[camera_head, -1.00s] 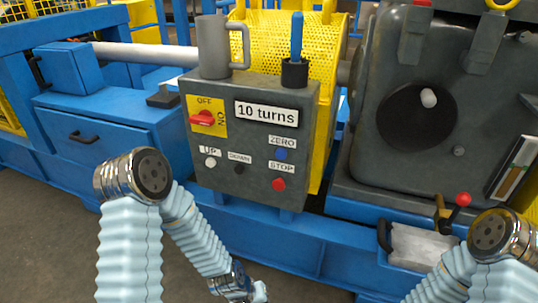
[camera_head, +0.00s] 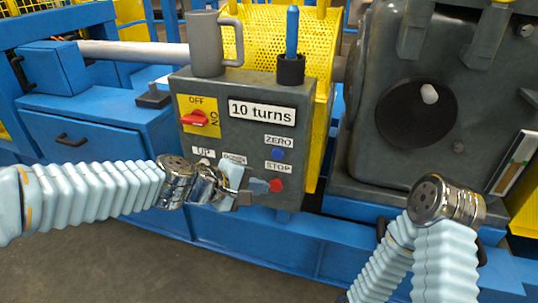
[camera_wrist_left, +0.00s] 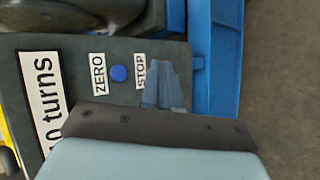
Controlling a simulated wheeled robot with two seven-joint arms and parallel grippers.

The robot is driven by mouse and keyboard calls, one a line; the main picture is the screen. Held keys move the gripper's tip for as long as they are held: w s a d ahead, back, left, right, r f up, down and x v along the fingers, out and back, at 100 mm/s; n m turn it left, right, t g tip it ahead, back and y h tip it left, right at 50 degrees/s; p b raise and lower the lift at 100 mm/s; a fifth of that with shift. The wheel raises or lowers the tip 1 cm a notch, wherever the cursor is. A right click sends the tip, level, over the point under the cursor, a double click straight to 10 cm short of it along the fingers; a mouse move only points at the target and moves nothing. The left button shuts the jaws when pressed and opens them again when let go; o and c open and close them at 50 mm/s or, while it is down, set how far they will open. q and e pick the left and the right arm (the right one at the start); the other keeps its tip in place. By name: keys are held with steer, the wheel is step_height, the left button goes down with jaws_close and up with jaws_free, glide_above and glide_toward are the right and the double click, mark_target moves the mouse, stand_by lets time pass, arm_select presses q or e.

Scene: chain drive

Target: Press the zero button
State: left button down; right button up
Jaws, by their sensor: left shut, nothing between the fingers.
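The zero button (camera_head: 278,153) is a small blue round button under the ZERO label on the grey control box (camera_head: 243,93). It also shows in the left wrist view (camera_wrist_left: 119,73), uncovered. My left gripper (camera_head: 260,186) is shut and empty. In the head view its tips are in front of the box, below the zero button and beside the red stop button (camera_head: 276,185). I cannot tell whether the tips touch the box. My right gripper is out of view.
The box has a "10 turns" plate (camera_head: 262,112) and a red OFF/ON switch (camera_head: 195,118). A grey mug (camera_head: 207,45) and a cup with a blue-handled tool (camera_head: 291,66) stand on the box. Dark machinery (camera_head: 380,150) is at right.

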mark_target(278, 154)
arm_select(q)
steer(key=shift+w+r, duration=0.1)
stand_by(0.3)
steer(key=w+d+p, duration=0.2)
steer(key=w+p, duration=0.2)
steer(key=w, duration=0.4)
steer(key=shift+d, duration=0.4)
steer(key=shift+w, duration=0.2)
stand_by(1.5)
steer(key=shift+w+d, duration=0.1)
steer(key=shift+w, duration=0.2)
steer(key=shift+w+d+p, duration=0.15)
steer(key=shift+w+p, duration=0.3)
steer(key=shift+p, duration=0.05)
stand_by(0.7)
stand_by(0.7)
steer(key=shift+s+a+b, duration=0.3)
steer(key=shift+s+b, duration=0.35)
steer(key=shift+s, duration=0.2)
